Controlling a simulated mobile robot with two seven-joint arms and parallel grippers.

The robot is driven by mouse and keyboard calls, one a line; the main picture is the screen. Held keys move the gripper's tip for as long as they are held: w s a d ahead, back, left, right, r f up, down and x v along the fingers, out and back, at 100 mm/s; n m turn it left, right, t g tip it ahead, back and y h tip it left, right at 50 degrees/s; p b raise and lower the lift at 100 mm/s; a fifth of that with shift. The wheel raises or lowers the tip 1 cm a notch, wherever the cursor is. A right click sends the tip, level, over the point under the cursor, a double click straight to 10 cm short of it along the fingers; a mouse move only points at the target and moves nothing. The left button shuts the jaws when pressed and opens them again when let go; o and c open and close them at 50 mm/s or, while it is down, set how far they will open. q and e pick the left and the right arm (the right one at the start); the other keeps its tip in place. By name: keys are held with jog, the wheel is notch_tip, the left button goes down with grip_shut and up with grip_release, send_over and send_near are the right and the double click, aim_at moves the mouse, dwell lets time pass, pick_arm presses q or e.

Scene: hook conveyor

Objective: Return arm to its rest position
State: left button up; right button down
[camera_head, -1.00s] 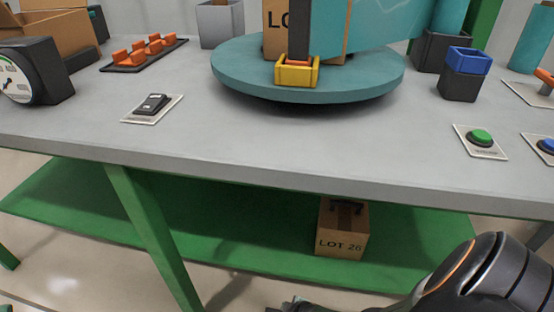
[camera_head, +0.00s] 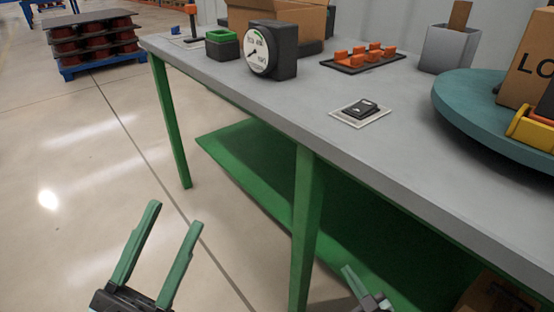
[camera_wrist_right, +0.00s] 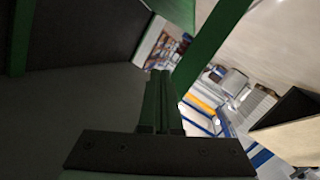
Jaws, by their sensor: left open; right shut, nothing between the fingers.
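My left gripper (camera_head: 173,215) is at the bottom left of the head view, with its two green fingers spread apart and nothing between them. It is over the bare floor, left of the workbench. My right gripper (camera_head: 350,274) shows only in part at the bottom edge, in front of the bench's green lower shelf. In the right wrist view its green fingers (camera_wrist_right: 160,76) are together and hold nothing. Most of my right arm is out of the head view.
The grey workbench (camera_head: 300,110) has a green leg (camera_head: 307,215) and lower shelf (camera_head: 245,150). On top are a dial gauge (camera_head: 268,50), a rocker switch (camera_head: 361,109), an orange-peg rack (camera_head: 362,58) and a teal turntable (camera_head: 465,105).

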jog(key=s+a+r+n+t+y, duration=0.1)
jog(key=s+a+r+t+y, duration=0.15)
jog(key=s+r, duration=0.7)
jog(key=s+a+r+n+t+y+p, duration=0.15)
jog(key=r+y, duration=0.25)
jog(key=r, duration=1.3)
jog(key=s+a+r+t+y, duration=0.2)
jog(key=s+a+r+y, duration=0.3)
jog(key=r, duration=0.9)
jog(key=w+d+f+m+h+p, duration=0.2)
jog(key=w+d+m+h+p, duration=0.15)
jog(key=h+p, duration=0.5)
pick_arm(q)
jog(key=w+a+f+n+g+y+p, duration=0.3)
jog(key=w+f+n+g+y+p, duration=0.15)
jog(key=w+n+y+p, duration=0.4)
jog(key=s+a+f+n+g+y+p, duration=0.1)
jog(key=s+f+g+y+p, duration=0.3)
jog(key=s+f+g+p, duration=0.4)
jog(key=s+a+p, duration=0.1)
jog(key=s+p, duration=0.2)
jog(key=p, duration=0.4)
jog(key=shift+n, duration=0.35)
pick_arm(e)
jog(key=s+d+f+m+g+h, duration=0.3)
jog(key=s+f+m+g+h, duration=0.2)
jog(key=f+g, duration=0.7)
jog(key=shift+s+d+f+m+h, duration=0.15)
jog(key=shift+s+m+h, duration=0.15)
jog(key=shift+s, duration=0.7)
